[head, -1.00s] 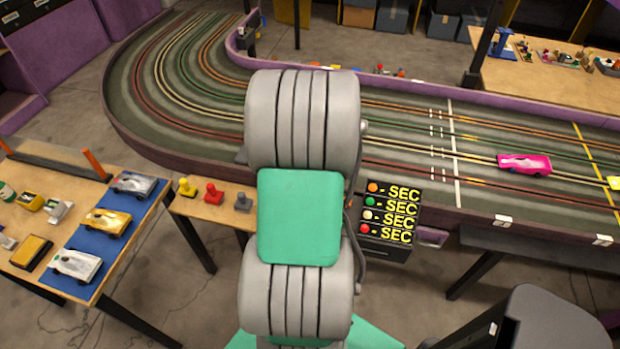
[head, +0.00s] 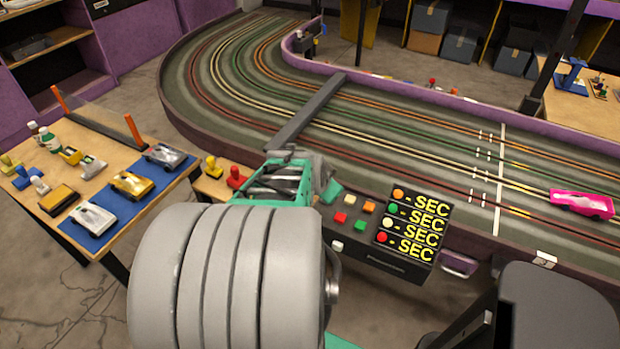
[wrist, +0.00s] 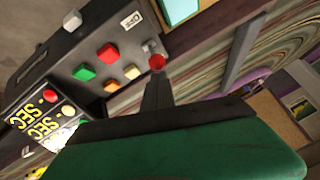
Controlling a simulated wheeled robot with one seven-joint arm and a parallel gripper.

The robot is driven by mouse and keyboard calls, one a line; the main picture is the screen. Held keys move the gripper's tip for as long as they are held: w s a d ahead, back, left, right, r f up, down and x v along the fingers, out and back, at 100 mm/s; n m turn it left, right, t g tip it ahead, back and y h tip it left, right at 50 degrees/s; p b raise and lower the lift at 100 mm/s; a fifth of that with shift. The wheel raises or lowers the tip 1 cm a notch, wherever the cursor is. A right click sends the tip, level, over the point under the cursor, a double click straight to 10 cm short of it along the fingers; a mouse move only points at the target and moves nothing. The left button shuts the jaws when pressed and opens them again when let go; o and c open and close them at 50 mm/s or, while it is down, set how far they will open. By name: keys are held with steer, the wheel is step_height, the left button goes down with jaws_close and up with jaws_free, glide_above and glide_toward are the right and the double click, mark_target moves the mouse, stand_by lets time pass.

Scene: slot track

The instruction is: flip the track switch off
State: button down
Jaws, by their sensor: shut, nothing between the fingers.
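The dark track control box (head: 372,262) stands at the track's near side, and it fills the upper left of the wrist view (wrist: 60,50). There the track switch (wrist: 156,62) shows as a small red-tipped lever by a silver mount, near a white label (wrist: 132,20) that seems to read OFF. I cannot tell for sure which way it leans. My gripper (wrist: 157,84) is shut and empty, its dark fingertips just below the red tip in the picture. Whether they touch is unclear. In the head view my wrist covers the switch.
Coloured buttons (wrist: 108,53) sit close to the switch. A lap display (head: 415,225) stands right of them. A grey bar (head: 305,115) spans the track. Red and yellow controllers (head: 237,178) lie left of my wrist. A pink car (head: 582,204) is on the track.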

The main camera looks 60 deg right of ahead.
steer(key=shift+a+f, duration=0.1)
steer(key=shift+a, duration=0.15)
steer(key=shift+s+d, duration=0.15)
steer(key=shift+d+f+b, duration=0.4)
steer(key=shift+d+b, duration=0.05)
steer(key=shift+d, duration=0.2)
steer(key=shift+d+r, duration=0.1)
steer(key=shift+d+r, duration=0.1)
steer(key=shift+r, duration=0.15)
steer(key=s+p+v, duration=0.1)
steer(key=p+v, duration=0.6)
steer(key=v, duration=0.4)
steer(key=shift+a+f+p, duration=0.15)
steer(key=shift+a+p, duration=0.15)
steer(key=shift+p, duration=0.1)
